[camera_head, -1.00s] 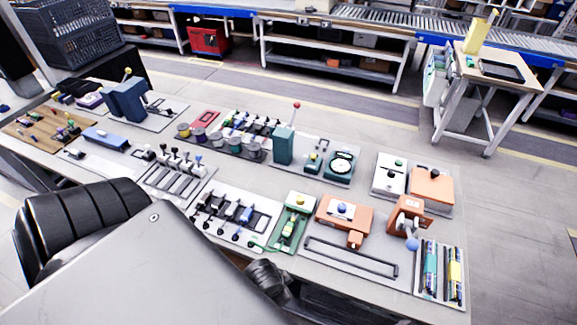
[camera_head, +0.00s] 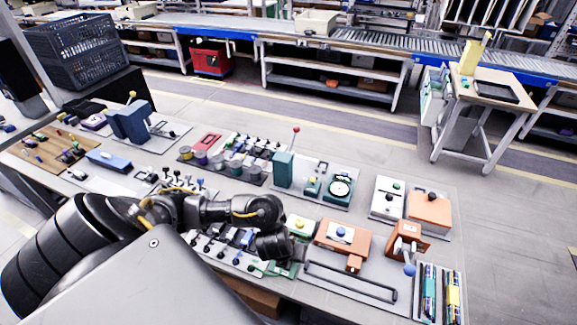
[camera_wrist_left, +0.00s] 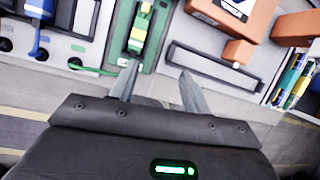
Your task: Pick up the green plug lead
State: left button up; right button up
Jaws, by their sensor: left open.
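The green plug lead (camera_wrist_left: 77,64) lies at the front edge of the row of dark-knobbed leads, left of the green fixture (camera_wrist_left: 160,15) in the left wrist view. A bit of green also shows in the head view (camera_head: 257,269), just left of my wrist. My left gripper (camera_wrist_left: 158,83) is open, with two grey fingers apart and nothing between them. Its fingers are to the right of the green plug, in front of the green fixture. In the head view my left arm covers part of the lead row and the green fixture; the fingertips are hidden there. My right gripper is not in view.
A blue plug lead (camera_wrist_left: 38,43) lies left of the green one. Orange boxes (camera_head: 343,238) and a black bar handle (camera_head: 350,281) stand to the right. A tray of blue and yellow pieces (camera_head: 440,290) sits at the bench's right end.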

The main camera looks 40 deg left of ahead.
pick_arm(q)
jog(key=shift+m+y, duration=0.4)
jog(key=shift+m, duration=0.4)
jog(key=a+f+b, duration=0.1)
jog(key=w+a+f+b, duration=0.1)
jog(key=a+f+b, duration=0.1)
jog(key=w+a+f+b, duration=0.1)
jog(key=f+b, duration=0.1)
jog(key=shift+w+a+f, duration=0.15)
jog(key=shift+a, duration=0.05)
jog(key=b+x, duration=0.2)
jog(key=x, duration=0.1)
jog(key=shift+f+b, duration=0.4)
jog(key=shift+f, duration=0.1)
jog(key=shift+w+f, duration=0.2)
jog(key=shift+f, duration=0.15)
jog(key=shift+r, duration=0.1)
jog(key=shift+c, duration=0.5)
jog(key=c, duration=0.9)
